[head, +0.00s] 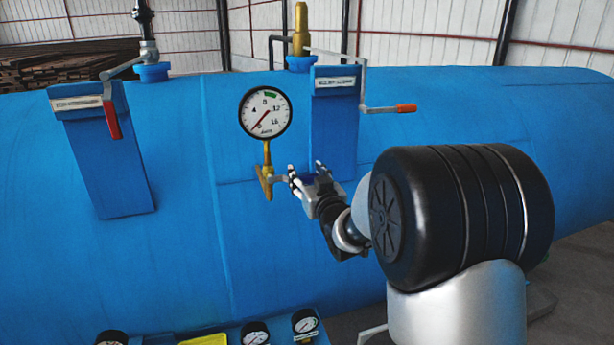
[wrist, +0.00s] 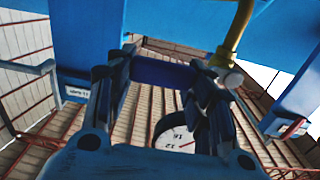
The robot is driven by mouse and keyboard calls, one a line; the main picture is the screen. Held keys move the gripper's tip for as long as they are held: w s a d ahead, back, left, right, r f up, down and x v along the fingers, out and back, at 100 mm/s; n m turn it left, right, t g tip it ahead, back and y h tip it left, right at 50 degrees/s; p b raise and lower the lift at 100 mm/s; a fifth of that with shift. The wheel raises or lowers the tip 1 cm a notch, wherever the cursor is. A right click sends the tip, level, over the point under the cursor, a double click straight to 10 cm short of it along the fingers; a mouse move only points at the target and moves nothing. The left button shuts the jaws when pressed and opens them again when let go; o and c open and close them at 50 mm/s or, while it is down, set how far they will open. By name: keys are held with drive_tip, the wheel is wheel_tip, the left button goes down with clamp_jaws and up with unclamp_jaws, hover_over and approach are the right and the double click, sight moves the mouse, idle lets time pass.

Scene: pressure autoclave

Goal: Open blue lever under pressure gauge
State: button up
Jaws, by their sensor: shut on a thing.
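The round white pressure gauge (head: 265,112) stands on a brass stem (head: 267,155) in front of the blue tank. Its dial also shows, partly hidden, in the wrist view (wrist: 174,139). My gripper (head: 306,172) is right of the stem, below and to the right of the gauge. In the wrist view my gripper's fingers (wrist: 166,70) stand on either side of the dark blue lever (wrist: 163,72) and are shut on it. The lever runs across between the fingers towards the brass fitting on the right. In the head view my fingers mostly hide the lever.
The blue tank (head: 190,250) fills the space behind. A red-handled lever (head: 112,120) hangs at the left and an orange-handled lever (head: 405,108) sticks out at the upper right. Small gauges (head: 255,333) stand low in front. A blue labelled panel (head: 334,120) is just above my gripper.

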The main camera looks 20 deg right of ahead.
sight(300, 177)
drive_tip(key=c, duration=0.4)
drive_tip(key=shift+r+b, duration=0.1)
drive_tip(key=shift+b, duration=0.25)
drive_tip(key=n+b, duration=0.1)
drive_tip(key=b, duration=0.1)
drive_tip(key=r+n+b, duration=0.1)
drive_tip(key=b, duration=0.1)
drive_tip(key=shift+a+r+n, duration=0.2)
drive_tip(key=shift+a+n, duration=0.05)
drive_tip(key=shift+n, duration=0.05)
drive_tip(key=r+n+b, duration=0.1)
drive_tip(key=b, duration=0.1)
drive_tip(key=a+r+n+b, duration=0.1)
drive_tip(key=n+b, duration=0.1)
drive_tip(key=b, duration=0.1)
drive_tip(key=shift+a+r, duration=0.1)
drive_tip(key=shift+a, duration=0.05)
drive_tip(key=shift+a+r+n+b, duration=0.6)
drive_tip(key=shift+a+n+b, duration=0.7)
drive_tip(key=shift+n+b, duration=0.75)
drive_tip(key=shift+a+r+n+b, duration=0.6)
drive_tip(key=shift+a+n+b, duration=0.75)
drive_tip(key=shift+n+b, duration=0.65)
drive_tip(key=shift+a+r+n+b, duration=0.6)
drive_tip(key=shift+a+n+b, duration=0.7)
drive_tip(key=shift+n+b, duration=0.75)
